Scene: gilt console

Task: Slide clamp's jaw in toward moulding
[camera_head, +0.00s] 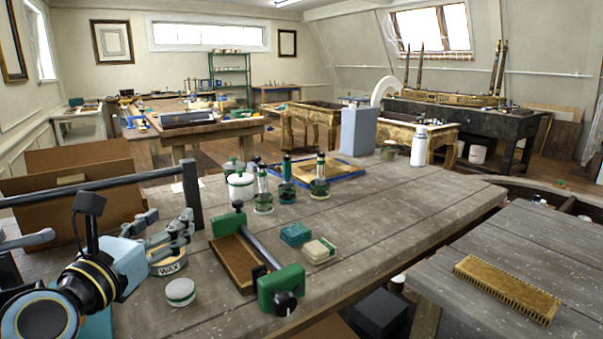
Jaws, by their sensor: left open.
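The clamp lies on the near bench with a dark bar (255,249) joining two green ends. Its far green jaw (228,221) is by the far end of a flat brown moulding strip (236,264). Its near green jaw (281,289), with a black knob, is at the near right end of the strip. I cannot tell whether either jaw touches the strip. My left gripper (176,236) is open and empty, left of the clamp and apart from it, above or behind a tin marked WAX. My right gripper is not in view.
The WAX tin (168,264) and a round white-lidded tin (180,292) stand left of the clamp. A teal block (295,234) and a cream block (319,251) lie to its right. Jars (263,200) stand behind.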

